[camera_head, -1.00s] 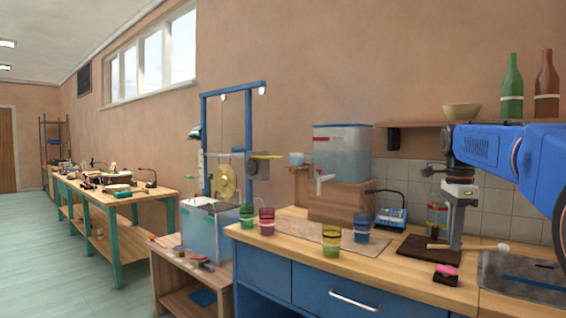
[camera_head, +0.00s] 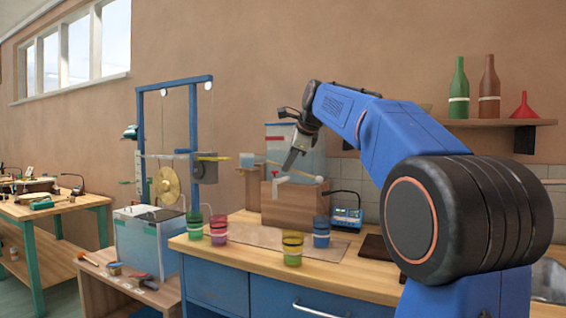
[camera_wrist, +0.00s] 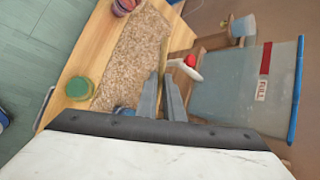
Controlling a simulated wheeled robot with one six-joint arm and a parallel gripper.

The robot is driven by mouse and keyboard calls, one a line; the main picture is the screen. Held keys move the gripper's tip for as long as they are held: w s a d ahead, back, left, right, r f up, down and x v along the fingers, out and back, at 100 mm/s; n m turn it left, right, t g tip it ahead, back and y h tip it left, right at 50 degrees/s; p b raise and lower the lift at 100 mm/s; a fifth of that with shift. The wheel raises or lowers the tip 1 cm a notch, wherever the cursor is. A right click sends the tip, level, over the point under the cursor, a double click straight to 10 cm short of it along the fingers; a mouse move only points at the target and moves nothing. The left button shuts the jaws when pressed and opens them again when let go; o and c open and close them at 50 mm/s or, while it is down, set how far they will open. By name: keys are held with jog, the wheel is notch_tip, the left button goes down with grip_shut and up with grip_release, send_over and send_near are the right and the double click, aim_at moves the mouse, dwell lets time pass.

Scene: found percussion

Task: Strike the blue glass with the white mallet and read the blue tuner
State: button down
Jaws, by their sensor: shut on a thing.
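My gripper (camera_head: 288,163) is raised above the counter in front of the water tank, shut on the white mallet. The mallet's pale stick runs across the fingers, and its round white head (camera_head: 319,179) is at the right end, above the blue glass. The blue glass (camera_head: 321,232) stands upright on the speckled mat, apart from the mallet. The blue tuner (camera_head: 346,218) stands just behind and right of it; its display is too small to read.
A blue frame with a brass disc (camera_head: 166,186) is at left.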

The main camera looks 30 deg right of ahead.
jog(key=shift+w+r, duration=0.1)
jog(key=shift+r, duration=0.05)
notch_tip(320, 180, down, 5)
jog(key=shift+f, duration=0.1)
dwell(0.7)
notch_tip(320, 180, down, 6)
jog(key=d+m+y, duration=0.1)
jog(key=d+y, duration=0.1)
notch_tip(320, 180, up, 6)
jog(key=shift+s+a+t, duration=0.2)
jog(key=shift+a+t, duration=0.1)
